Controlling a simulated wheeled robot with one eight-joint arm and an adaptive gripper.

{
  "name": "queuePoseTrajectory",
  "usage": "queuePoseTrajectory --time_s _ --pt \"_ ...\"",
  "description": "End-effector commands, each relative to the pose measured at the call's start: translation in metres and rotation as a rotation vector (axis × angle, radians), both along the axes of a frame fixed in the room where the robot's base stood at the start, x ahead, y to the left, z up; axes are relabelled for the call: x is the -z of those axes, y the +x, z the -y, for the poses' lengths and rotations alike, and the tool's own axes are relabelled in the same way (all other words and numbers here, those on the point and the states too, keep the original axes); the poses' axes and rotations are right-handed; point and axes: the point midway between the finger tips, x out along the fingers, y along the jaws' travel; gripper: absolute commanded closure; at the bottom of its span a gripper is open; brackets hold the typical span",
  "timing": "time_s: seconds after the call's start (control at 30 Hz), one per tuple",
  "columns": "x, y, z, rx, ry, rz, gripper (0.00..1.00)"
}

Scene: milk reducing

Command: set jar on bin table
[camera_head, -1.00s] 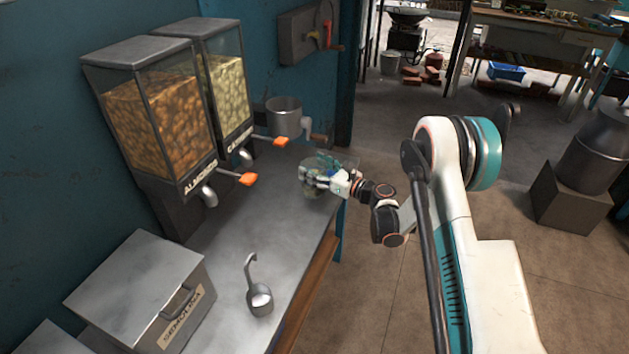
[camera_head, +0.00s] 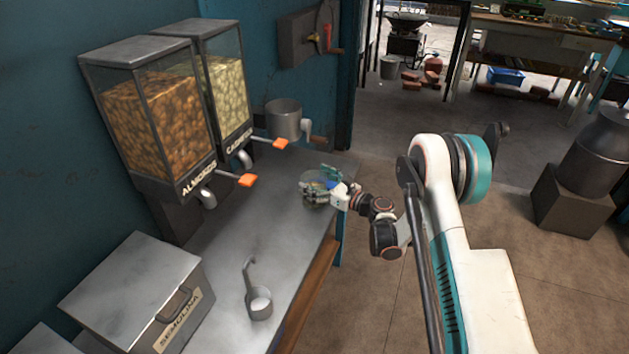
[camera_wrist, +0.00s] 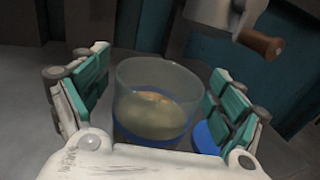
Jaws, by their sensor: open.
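A clear glass jar with a blue band near its base and something pale yellowish inside (camera_wrist: 155,95) stands upright between my fingers in the wrist view. It also shows in the head view (camera_head: 313,191), partly hidden by my gripper. My gripper (camera_head: 325,186) is open, with one teal-padded finger on each side of the jar and visible gaps at both sides in the wrist view (camera_wrist: 160,100). The jar appears to rest on the metal bin table (camera_head: 225,255), near its far right end.
Almond (camera_head: 155,120) and cashew (camera_head: 228,92) dispensers stand at the back left, their orange levers sticking out. A wall grinder with a metal cup (camera_head: 284,118) is just beyond the jar. A semolina bin (camera_head: 135,290) and a scoop (camera_head: 260,303) are nearer. Table between them is clear.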

Motion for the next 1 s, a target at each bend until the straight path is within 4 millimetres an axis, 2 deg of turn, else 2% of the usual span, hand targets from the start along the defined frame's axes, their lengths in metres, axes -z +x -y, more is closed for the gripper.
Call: queuePoseTrajectory --time_s 0.27,0.47,0.73,1.0 --pt "-0.003 -0.001 0.002 0.001 0.0 0.0 0.12" --pt "-0.005 -0.018 0.028 0.003 0.0 0.0 0.12" --pt "-0.005 -0.05 0.073 0.003 0.0 0.0 0.12" --pt "-0.002 -0.067 0.096 0.001 0.0 0.0 0.12"
